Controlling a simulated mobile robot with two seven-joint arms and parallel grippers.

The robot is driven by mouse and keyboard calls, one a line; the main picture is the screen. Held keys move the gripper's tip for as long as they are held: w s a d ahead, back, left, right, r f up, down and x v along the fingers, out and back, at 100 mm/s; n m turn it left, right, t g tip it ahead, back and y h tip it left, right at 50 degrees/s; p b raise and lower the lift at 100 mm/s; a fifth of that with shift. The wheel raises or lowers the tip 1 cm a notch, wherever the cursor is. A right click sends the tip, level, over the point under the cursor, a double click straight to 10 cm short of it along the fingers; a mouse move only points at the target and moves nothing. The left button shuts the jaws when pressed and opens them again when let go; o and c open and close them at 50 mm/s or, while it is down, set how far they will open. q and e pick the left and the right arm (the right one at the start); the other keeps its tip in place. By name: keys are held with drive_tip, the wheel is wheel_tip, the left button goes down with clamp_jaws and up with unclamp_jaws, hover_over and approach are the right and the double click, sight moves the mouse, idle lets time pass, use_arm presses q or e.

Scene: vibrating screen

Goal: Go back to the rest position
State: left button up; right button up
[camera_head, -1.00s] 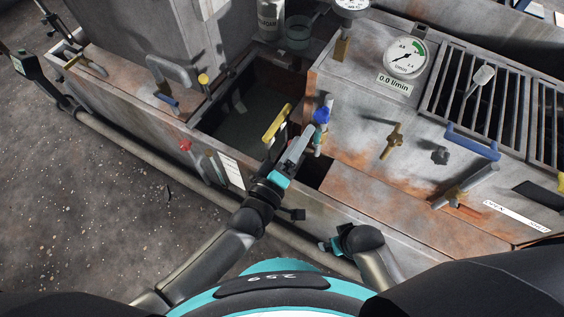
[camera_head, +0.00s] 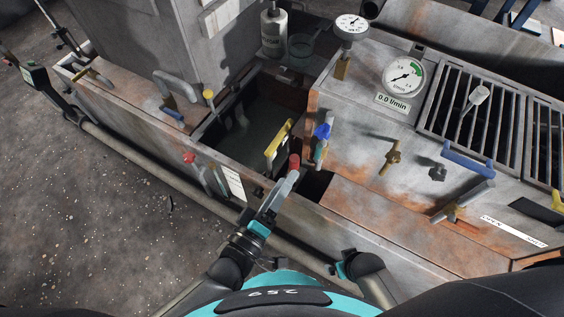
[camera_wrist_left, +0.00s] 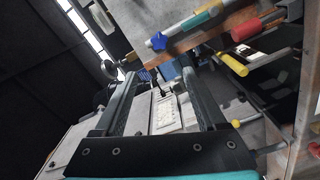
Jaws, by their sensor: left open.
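My left gripper (camera_head: 274,203) is over the near wall of the machine, below the yellow handle (camera_head: 279,137) and the blue-topped valve (camera_head: 322,131). A red-tipped grey handle (camera_head: 293,165) lies right at its fingertips; I cannot tell in the head view whether they touch. In the left wrist view the two dark fingers (camera_wrist_left: 167,103) are apart with nothing held between them. The red handle (camera_wrist_left: 257,27) and a yellow handle (camera_wrist_left: 232,64) are outside them. My right arm shows at the bottom of the head view, but its jaws cannot be made out.
The open tank (camera_head: 250,128) lies beyond the left gripper. A small red knob (camera_head: 189,157) is on the near wall, and a pipe (camera_head: 150,162) runs along the machine's foot. A gauge (camera_head: 403,76) and a grate (camera_head: 480,110) are at right. The floor at left is clear.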

use_arm(q)
drive_tip(key=s+a+f+m+g+y, duration=0.1)
drive_tip(key=a+f+m+g+y, duration=0.2)
drive_tip(key=a+f, duration=0.35)
drive_tip(key=s+a+f+m+g+y, duration=0.1)
drive_tip(key=a+f+m+g+y, duration=0.2)
drive_tip(key=f, duration=0.7)
drive_tip(key=s+a+f+m+g+y, duration=0.35)
drive_tip(key=s+a+f+g, duration=0.35)
drive_tip(key=s+a, duration=0.4)
drive_tip(key=s+r+g+p, duration=0.1)
drive_tip(key=s+r+p, duration=1.1)
drive_tip(key=p, duration=1)
drive_tip(key=shift+s+a+r, duration=0.15)
drive_tip(key=shift+s+a, duration=0.2)
drive_tip(key=shift+s, duration=0.85)
use_arm(e)
drive_tip(key=s+r+g, duration=0.1)
drive_tip(key=s+r, duration=1.2)
drive_tip(key=s, duration=0.1)
drive_tip(key=shift+d+r, duration=0.25)
drive_tip(key=shift+r, duration=0.05)
use_arm(q)
drive_tip(key=shift+w+y, duration=0.15)
drive_tip(key=shift+y, duration=0.1)
use_arm(e)
drive_tip(key=shift+s, duration=0.1)
